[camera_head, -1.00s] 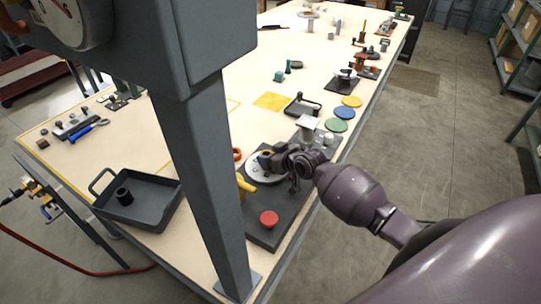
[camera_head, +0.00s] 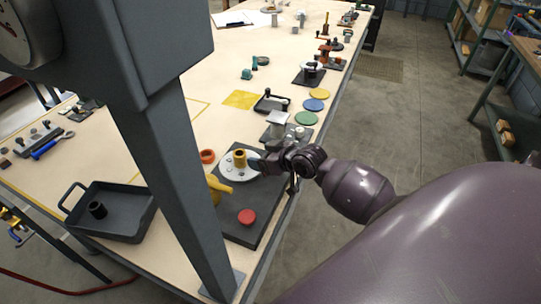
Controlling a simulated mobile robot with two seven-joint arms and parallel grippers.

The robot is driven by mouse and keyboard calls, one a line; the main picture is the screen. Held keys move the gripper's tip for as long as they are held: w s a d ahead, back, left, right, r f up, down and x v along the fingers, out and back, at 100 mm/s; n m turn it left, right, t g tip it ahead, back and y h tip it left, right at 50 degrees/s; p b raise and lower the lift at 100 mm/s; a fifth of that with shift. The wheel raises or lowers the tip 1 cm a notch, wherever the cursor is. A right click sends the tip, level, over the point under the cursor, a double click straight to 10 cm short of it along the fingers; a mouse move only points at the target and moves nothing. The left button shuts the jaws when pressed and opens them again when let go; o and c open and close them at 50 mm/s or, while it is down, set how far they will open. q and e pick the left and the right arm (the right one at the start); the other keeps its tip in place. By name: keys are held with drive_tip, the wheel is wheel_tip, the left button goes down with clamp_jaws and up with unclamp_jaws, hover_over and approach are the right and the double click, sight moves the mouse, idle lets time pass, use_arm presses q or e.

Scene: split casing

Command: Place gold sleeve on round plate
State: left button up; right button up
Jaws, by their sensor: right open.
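The gold sleeve (camera_head: 240,159) stands upright on the pale round plate (camera_head: 230,173), which sits on a dark base board (camera_head: 259,205). My right gripper (camera_head: 264,166) is open, just right of the sleeve at the plate's right edge. A small gap seems to show between the fingers and the sleeve. The gripper hides part of the plate's right side. My left gripper is not in view.
A grey post (camera_head: 178,175) stands in front of the table's left part. A red button (camera_head: 247,217), a yellow handle (camera_head: 219,187) and an orange ring (camera_head: 207,156) surround the plate. A dark tray (camera_head: 122,226) with a black ring is at left. Colored discs (camera_head: 307,118) lie behind.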

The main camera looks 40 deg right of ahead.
drive_tip(key=shift+m+h, duration=0.5)
drive_tip(key=shift+h, duration=0.1)
drive_tip(key=s+f, duration=0.1)
drive_tip(key=s, duration=0.2)
drive_tip(key=s+a+f, duration=0.1)
drive_tip(key=s+f, duration=0.1)
drive_tip(key=s, duration=0.1)
drive_tip(key=s+a+f, duration=0.1)
drive_tip(key=s+f, duration=0.1)
drive_tip(key=s, duration=0.2)
drive_tip(key=shift+s+f, duration=0.1)
drive_tip(key=shift+f, duration=0.1)
drive_tip(key=s+a+f+h, duration=0.1)
drive_tip(key=s+a+f, duration=0.1)
drive_tip(key=s, duration=0.4)
drive_tip(key=s+a+f+m+h, duration=0.1)
drive_tip(key=s+a+f, duration=0.1)
drive_tip(key=s, duration=0.4)
drive_tip(key=shift+s+f+g+h, duration=0.15)
drive_tip(key=shift+f+g+h, duration=0.15)
drive_tip(key=shift+f, duration=0.55)
